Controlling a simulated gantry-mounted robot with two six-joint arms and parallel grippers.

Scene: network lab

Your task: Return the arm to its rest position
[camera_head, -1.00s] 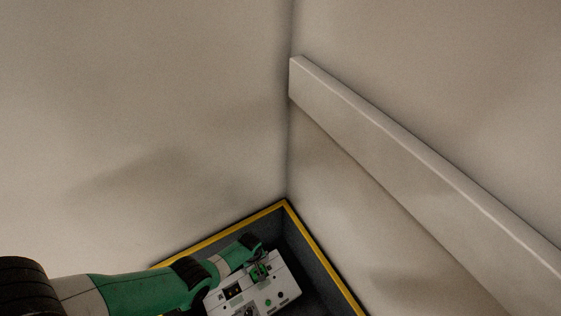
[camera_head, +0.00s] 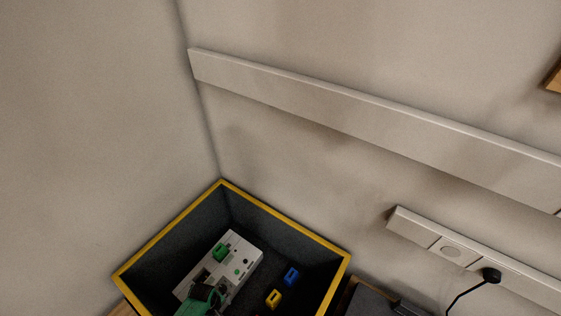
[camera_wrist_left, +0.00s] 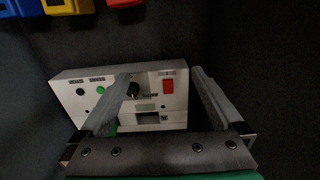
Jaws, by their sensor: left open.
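My left gripper (camera_wrist_left: 160,76) is open in the left wrist view, its two grey fingers apart. A white device (camera_wrist_left: 68,97) with a red switch, a black knob and small green and black round parts is beyond and partly between the fingers; I cannot tell whether they touch it. In the head view the white device (camera_head: 241,258) lies in a dark box with a yellow rim (camera_head: 290,221). A green and black part of my left arm (camera_head: 203,299) covers its near end. The fingertips cannot be made out there. My right gripper is not in view.
A blue piece (camera_head: 291,276) and a yellow piece (camera_head: 273,298) lie in the box beside the device. A red piece (camera_wrist_left: 124,3) shows in the wrist view. The box walls are close around the gripper. A wall socket strip (camera_head: 450,250) with a black plug (camera_head: 491,275) is at right.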

